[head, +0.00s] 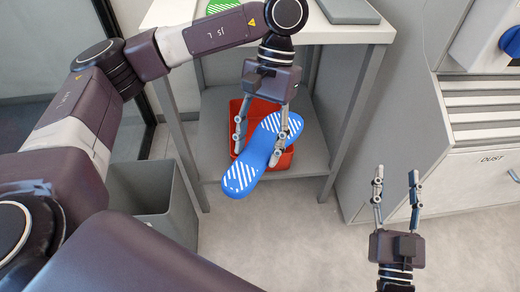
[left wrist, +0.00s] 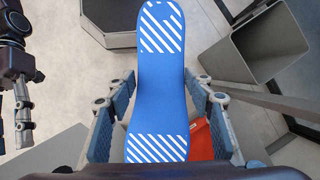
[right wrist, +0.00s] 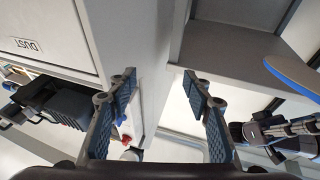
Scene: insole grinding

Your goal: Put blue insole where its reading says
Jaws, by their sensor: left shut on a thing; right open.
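The blue insole (head: 240,177) has white diagonal stripes at both ends. My left gripper (head: 259,150) is shut on it and holds it tilted in the air, in front of the red bin. In the left wrist view the insole (left wrist: 160,85) runs lengthwise between the fingers, its striped face toward the camera. A blue edge of it (right wrist: 291,76) shows at the right of the right wrist view. My right gripper (head: 397,172) is open and empty, low at the right. Any reading is not visible.
A red bin (head: 283,159) stands on the lower shelf (head: 313,150) of the table (head: 340,35). A green insole (head: 222,5) and a grey plate lie on top. A grey bin (head: 183,200) stands left; a cabinet marked DUST (head: 480,180) stands right. Floor between is clear.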

